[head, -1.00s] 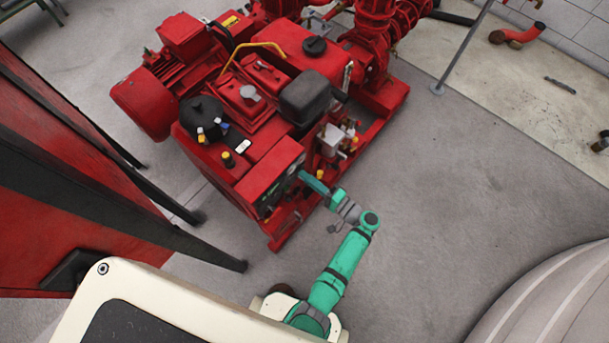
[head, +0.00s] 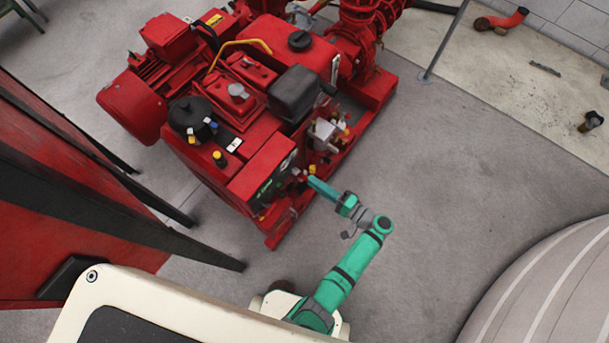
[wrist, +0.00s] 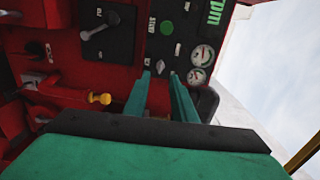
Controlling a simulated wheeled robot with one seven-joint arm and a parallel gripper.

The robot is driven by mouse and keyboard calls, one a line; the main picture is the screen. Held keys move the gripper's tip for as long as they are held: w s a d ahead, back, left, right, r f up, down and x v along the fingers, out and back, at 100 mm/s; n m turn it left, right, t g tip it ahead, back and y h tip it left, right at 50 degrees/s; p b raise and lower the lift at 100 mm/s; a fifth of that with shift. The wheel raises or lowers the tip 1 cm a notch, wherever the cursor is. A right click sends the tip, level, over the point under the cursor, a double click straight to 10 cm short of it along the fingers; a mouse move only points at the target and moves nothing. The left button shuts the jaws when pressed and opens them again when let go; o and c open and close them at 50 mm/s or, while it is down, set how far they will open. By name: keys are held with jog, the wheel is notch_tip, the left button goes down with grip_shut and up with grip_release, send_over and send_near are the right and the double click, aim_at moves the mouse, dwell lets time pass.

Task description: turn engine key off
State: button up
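The red pumpset (head: 262,110) fills the upper middle of the head view, with a dark control panel (head: 275,185) on its near end. In the wrist view the panel (wrist: 130,40) carries a small grey piece (wrist: 160,66), which looks like the engine key, with tiny white labels beside it. My gripper (wrist: 160,76) is open, its two green fingers apart, with the small piece seen between the tips. I cannot tell whether they touch it or how the key is turned. In the head view my gripper (head: 310,180) is just right of the panel.
Around the key are a green button (wrist: 167,27), a grey-knobbed lever (wrist: 86,35), two gauges (wrist: 199,65) and a yellow knob (wrist: 99,98). A red structure with dark beams (head: 100,215) stands at left. The grey floor (head: 450,190) right of the pumpset is clear.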

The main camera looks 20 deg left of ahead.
jog(key=v, duration=0.4)
jog(key=shift+a, duration=0.1)
dwell(0.4)
jog(key=s+a+f+m+h, duration=0.25)
jog(key=s+f+h, duration=0.45)
jog(key=f, duration=0.4)
jog(key=s+d+f+h, duration=0.1)
jog(key=s+d+h, duration=0.15)
jog(key=s, duration=0.35)
jog(key=s+d+f+h, duration=0.1)
jog(key=s+d+h, duration=0.1)
jog(key=s+h, duration=0.3)
jog(key=s+r+n+t, duration=0.2)
jog(key=r+t, duration=0.1)
jog(key=r, duration=0.9)
jog(key=s+d+r+n+t+h, duration=0.1)
jog(key=s+r+n+t, duration=0.1)
jog(key=r, duration=1)
jog(key=s+r+n+t+h, duration=0.1)
jog(key=r+t, duration=0.3)
jog(key=r, duration=0.7)
jog(key=shift+s+d+r+n, duration=0.35)
jog(key=shift+s+n, duration=0.3)
jog(key=shift+s, duration=0.25)
